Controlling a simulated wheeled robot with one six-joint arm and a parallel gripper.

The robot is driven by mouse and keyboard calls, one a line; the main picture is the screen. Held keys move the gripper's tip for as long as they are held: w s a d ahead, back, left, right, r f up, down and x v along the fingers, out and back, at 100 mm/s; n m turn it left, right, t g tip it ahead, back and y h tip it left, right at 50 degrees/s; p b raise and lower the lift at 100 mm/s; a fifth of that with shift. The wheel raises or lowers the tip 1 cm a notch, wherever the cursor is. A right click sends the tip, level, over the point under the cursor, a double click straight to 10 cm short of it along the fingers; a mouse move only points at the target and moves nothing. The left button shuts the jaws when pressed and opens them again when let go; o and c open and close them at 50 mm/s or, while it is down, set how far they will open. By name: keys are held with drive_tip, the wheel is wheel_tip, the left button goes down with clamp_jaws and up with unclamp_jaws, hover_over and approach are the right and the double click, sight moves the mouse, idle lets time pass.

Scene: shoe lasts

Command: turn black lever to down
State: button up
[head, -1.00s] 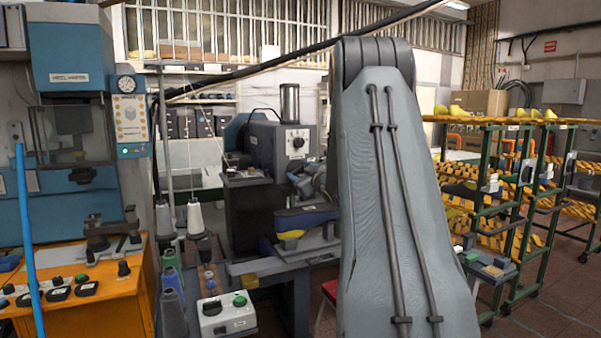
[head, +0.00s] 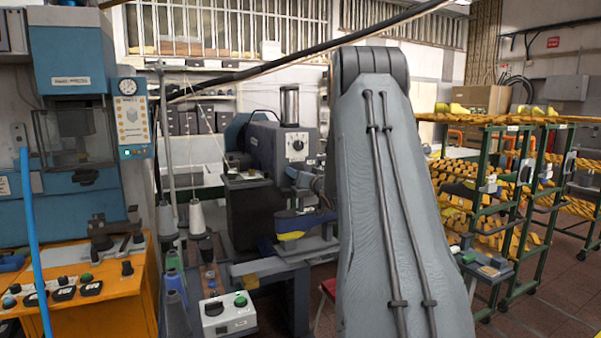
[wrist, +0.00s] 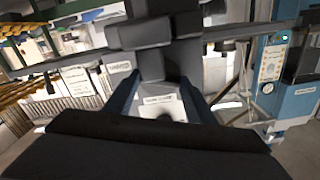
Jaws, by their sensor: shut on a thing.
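In the wrist view, which looks upside down, the two dark bars of my gripper (wrist: 161,77) run up from a broad black part at the bottom. Their far ends meet a cluster of dark grey blocks. The piece between the fingertips looks like the black lever (wrist: 152,63); its outline merges with the blocks around it, and its angle is hard to tell. My gripper is shut on it. In the head view my grey arm link hides the gripper, and I cannot make out the lever there.
A blue press (head: 75,70) and an orange bench (head: 110,310) are at far left. Thread cones (head: 197,217) stand between. Green racks of yellow lasts (head: 500,185) fill the right. Floor shows at lower right.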

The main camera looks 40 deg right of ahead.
drive_tip(key=shift+r+m+p, duration=0.15)
drive_tip(key=shift+m+p, duration=0.45)
drive_tip(key=shift+m, duration=1)
drive_tip(key=o, duration=1)
drive_tip(key=shift+d, duration=0.1)
drive_tip(key=shift+o, duration=0.2)
drive_tip(key=b+v, duration=0.3)
drive_tip(key=v, duration=0.5)
